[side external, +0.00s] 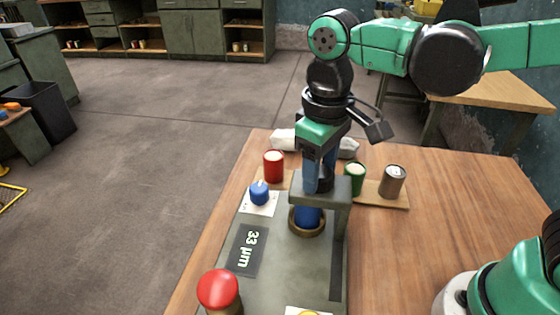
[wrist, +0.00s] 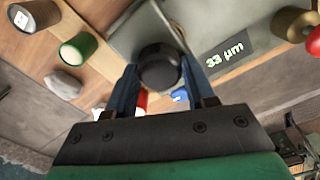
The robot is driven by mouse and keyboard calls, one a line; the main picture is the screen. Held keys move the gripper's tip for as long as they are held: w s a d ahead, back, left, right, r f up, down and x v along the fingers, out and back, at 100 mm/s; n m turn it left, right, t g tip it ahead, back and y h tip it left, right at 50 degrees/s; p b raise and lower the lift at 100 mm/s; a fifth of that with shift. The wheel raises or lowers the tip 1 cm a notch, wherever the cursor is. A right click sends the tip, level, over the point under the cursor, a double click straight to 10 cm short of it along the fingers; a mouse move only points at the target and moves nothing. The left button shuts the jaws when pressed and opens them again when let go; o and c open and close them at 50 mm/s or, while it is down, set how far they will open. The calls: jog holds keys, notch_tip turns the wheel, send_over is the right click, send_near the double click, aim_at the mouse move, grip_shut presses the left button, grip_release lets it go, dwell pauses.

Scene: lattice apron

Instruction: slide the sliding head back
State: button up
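The sliding head is a grey bracket (side external: 341,190) on the grey bed (side external: 275,262) of a bench device, with a black round knob (side external: 325,181) on top. In the wrist view the knob (wrist: 160,66) sits between my two blue fingertips. My gripper (side external: 320,188) points down over the head, one finger on each side of the knob. The fingers are close to the knob's sides, but whether they press on it I cannot tell. Under the bracket is a blue cylinder (side external: 308,215) in a brass ring (side external: 306,231). A display (side external: 247,249) reads 33 µm.
A red-topped post (side external: 218,290) stands at the bed's near end. A blue dial (side external: 259,192) and a red can (side external: 273,166) are left of the head. A green can (side external: 355,178) and a grey can (side external: 392,182) stand close on its right. The table's right side is bare.

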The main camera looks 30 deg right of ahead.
grip_shut()
jog(key=s+a, duration=0.6)
jog(key=shift+a, duration=0.2)
jog(key=shift+s, duration=0.15)
jog(key=o, duration=0.9)
grip_release()
notch_tip(320, 180, up, 6)
jog(key=shift+f, duration=0.15)
